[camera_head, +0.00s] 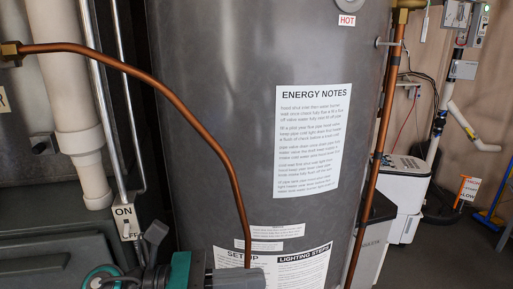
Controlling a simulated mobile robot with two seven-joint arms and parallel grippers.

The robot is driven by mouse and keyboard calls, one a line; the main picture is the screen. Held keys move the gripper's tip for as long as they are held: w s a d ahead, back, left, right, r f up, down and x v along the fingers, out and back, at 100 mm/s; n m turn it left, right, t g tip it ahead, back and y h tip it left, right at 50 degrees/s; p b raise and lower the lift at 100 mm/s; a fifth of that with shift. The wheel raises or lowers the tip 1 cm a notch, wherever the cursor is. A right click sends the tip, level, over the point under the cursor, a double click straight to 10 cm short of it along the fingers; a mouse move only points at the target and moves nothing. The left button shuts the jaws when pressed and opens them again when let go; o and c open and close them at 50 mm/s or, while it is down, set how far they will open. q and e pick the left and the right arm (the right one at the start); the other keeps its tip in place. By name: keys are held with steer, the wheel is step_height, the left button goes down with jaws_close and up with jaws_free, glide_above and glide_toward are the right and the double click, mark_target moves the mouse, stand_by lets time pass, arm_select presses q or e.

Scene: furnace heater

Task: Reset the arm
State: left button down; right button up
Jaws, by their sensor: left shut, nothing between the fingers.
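My left gripper (149,243) is low in the picture, left of the middle, with its dark grey fingers shut and empty. Its tips are just right of a small ON/OFF plate (125,219) and partly cover it. I cannot tell whether they touch it. The large grey heater tank (228,130) stands upright behind, with an ENERGY NOTES sheet (312,140) and a LIGHTING STEPS label (305,265). My right gripper is not in view.
A copper pipe (165,88) curves down in front of the tank. Another copper pipe (377,150) runs along its right side. A white pipe (72,100) stands at left. A white unit (405,185) and open floor (445,255) are at right.

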arm_select(q)
steer(key=w+a+f+n+t+y+p, duration=0.1)
steer(key=w+a+f+n+t+y, duration=0.3)
steer(key=n, duration=0.6)
steer(key=s+a+n+t+y, duration=0.1)
steer(key=a+n+t, duration=0.1)
steer(key=n+t, duration=0.65)
steer(key=w+a+f+n+t+y+p, duration=0.1)
steer(key=w+a+f+n+t+y, duration=0.15)
steer(key=n, duration=1.05)
steer(key=s+a+f+n+g+y, duration=0.3)
steer(key=s+f+n, duration=0.3)
steer(key=f+n, duration=0.2)
steer(key=s+a+f+n+g+y+p, duration=0.1)
steer(key=s+a+f+n+g+y, duration=0.2)
steer(key=f+n, duration=0.6)
steer(key=s+a+f+y, duration=0.1)
steer(key=s+f+y, duration=0.1)
steer(key=s, duration=0.1)
steer(key=shift+a+g, duration=0.2)
steer(key=shift+g, duration=0.2)
steer(key=shift+r+n, duration=0.1)
steer(key=shift+n, duration=0.15)
